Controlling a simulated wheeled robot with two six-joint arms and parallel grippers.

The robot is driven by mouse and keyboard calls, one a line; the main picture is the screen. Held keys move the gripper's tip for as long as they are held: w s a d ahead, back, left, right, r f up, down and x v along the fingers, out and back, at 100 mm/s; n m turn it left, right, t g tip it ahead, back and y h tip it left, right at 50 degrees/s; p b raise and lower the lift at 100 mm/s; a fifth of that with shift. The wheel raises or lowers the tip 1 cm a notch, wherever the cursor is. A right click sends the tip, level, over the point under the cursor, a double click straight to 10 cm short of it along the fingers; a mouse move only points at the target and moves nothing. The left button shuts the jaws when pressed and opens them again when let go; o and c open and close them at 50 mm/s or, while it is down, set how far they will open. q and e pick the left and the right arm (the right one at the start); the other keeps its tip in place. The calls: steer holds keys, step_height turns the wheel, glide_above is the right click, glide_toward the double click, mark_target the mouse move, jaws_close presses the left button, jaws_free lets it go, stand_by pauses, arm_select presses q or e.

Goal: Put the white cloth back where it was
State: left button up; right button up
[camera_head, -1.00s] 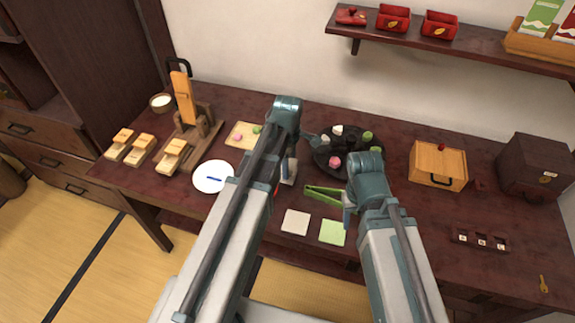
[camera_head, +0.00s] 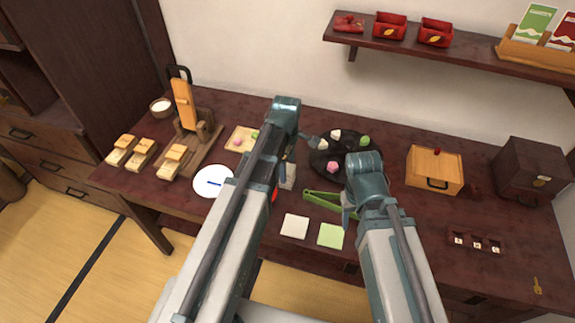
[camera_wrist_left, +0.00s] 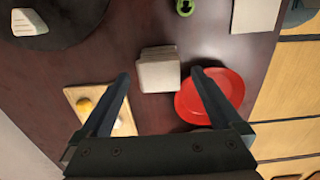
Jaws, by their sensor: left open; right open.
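The white cloth (camera_wrist_left: 158,70), a small folded-looking pale square, lies on the dark table in the left wrist view. It also shows partly beside my left arm in the head view (camera_head: 290,177). My left gripper (camera_wrist_left: 160,77) is open, with its fingertips on either side of the cloth in the picture; contact cannot be told. In the head view the left fingers are hidden behind the arm. My right gripper (camera_head: 349,208) is mostly hidden by its own arm, near the green tongs (camera_head: 322,200). A flat white square (camera_head: 294,226) lies beside a green square (camera_head: 330,236).
A red plate (camera_wrist_left: 222,88) is close to the cloth. A wooden tray (camera_wrist_left: 98,108) with sweets lies on its other side. A dark plate (camera_head: 318,165) of sweets is behind. A white disc (camera_head: 207,190) and wooden boxes stand left; a wooden chest (camera_head: 434,170) stands right.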

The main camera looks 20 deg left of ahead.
arm_select(q)
step_height(320, 180, up, 10)
steer(key=p, duration=0.9)
steer(key=s+d+m, duration=0.5)
steer(key=s+m, duration=0.2)
steer(key=m, duration=0.3)
steer(key=s+d+m+y, duration=0.1)
steer(key=s+d+m, duration=0.4)
steer(key=m, duration=0.6)
steer(key=shift+s+d, duration=0.25)
steer(key=shift+s, duration=0.9)
